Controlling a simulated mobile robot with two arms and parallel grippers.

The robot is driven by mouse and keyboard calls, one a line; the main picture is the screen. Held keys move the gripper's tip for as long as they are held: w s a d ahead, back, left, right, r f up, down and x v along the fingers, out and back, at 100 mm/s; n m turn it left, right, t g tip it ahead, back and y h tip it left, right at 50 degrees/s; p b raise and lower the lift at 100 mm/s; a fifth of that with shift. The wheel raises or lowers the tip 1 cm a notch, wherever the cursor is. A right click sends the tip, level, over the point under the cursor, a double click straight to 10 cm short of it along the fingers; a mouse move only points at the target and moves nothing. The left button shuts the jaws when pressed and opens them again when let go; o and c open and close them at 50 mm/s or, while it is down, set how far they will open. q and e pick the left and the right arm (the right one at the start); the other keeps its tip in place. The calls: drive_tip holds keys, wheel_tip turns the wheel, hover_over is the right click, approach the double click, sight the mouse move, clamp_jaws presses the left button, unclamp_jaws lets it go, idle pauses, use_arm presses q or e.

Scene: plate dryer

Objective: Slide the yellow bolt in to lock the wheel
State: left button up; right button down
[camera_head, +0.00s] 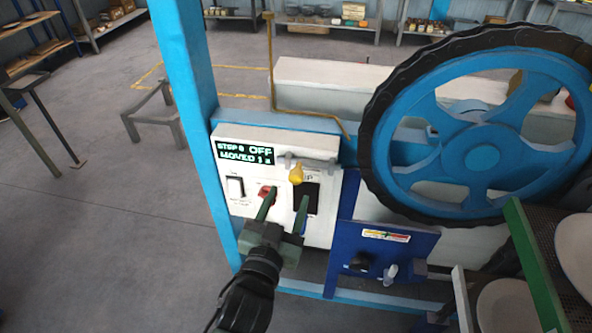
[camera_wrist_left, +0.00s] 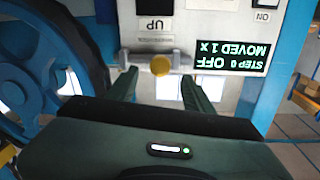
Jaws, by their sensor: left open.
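The yellow bolt knob (camera_head: 296,173) hangs from a grey bolt bar (camera_head: 318,163) on the white control panel. It also shows in the left wrist view (camera_wrist_left: 160,66), where the picture is upside down. The large blue wheel (camera_head: 480,144) with a black chain around its rim stands right of the panel. My left gripper (camera_head: 284,203) is open. In the left wrist view its fingertips (camera_wrist_left: 159,80) are spread to either side of the knob, with no clear contact. I cannot tell whether the bolt end enters the wheel. My right gripper is out of view.
The panel display (camera_head: 245,151) reads STEP 0 OFF, MOVED 1 x. A blue post (camera_head: 187,60) stands left. A green-edged rack with white plates (camera_head: 575,245) stands at lower right.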

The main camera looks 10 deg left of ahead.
sight(295, 181)
use_arm(q)
drive_tip(key=w, duration=0.2)
drive_tip(key=w+p, duration=0.1)
drive_tip(key=w, duration=0.2)
drive_tip(key=w+p, duration=0.1)
drive_tip(key=w, duration=0.1)
drive_tip(key=shift+w+d+r, duration=0.1)
drive_tip(key=shift+w+d, duration=0.2)
drive_tip(key=shift+d, duration=0.1)
clamp_jaws()
idle(1.0)
